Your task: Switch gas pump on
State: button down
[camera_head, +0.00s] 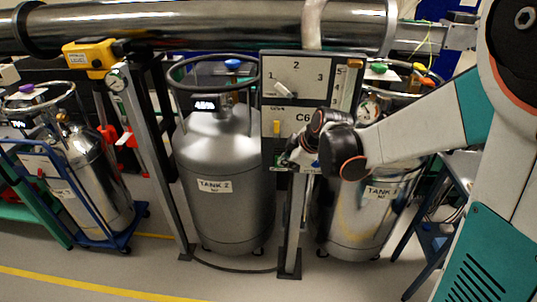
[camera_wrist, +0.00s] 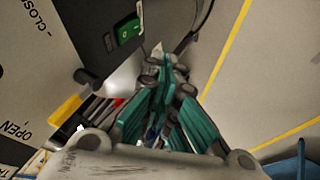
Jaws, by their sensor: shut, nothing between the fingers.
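In the wrist view a green rocker switch (camera_wrist: 129,32) is set in a dark box (camera_wrist: 103,45) at the upper left. It looks like a power switch; I cannot read a pump label. My gripper (camera_wrist: 164,62) has teal fingers, shut and empty. Their tips are just right of and below the switch in the picture; I cannot tell whether they touch the box. In the head view my gripper (camera_head: 296,160) is low in front of the C6 panel (camera_head: 298,75), and my wrist hides the switch area.
The panel carries a selector knob (camera_head: 284,91) marked 1, 2, 3 and a yellow lever (camera_head: 277,128), which also shows in the wrist view (camera_wrist: 65,115) between CLOSE and OPEN. TANK 2 (camera_head: 222,190) stands left of the post, another tank (camera_head: 357,225) right.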

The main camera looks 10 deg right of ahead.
dwell(0.3)
jog(key=b, duration=0.4)
send_near(277, 167)
jog(key=s+a+f, duration=0.1)
jog(key=a+f, duration=0.3)
jog(key=w, duration=0.1)
jog(key=w+b, duration=0.1)
jog(key=w+d+f, duration=0.1)
jog(key=shift+w+d+b, duration=0.2)
jog(key=shift+w+b, duration=0.1)
jog(key=shift+w, duration=0.2)
jog(key=shift+w, duration=0.1)
jog(key=shift+w+d+f, duration=0.1)
jog(key=shift+w+f, duration=0.05)
jog(key=shift+w, duration=0.1)
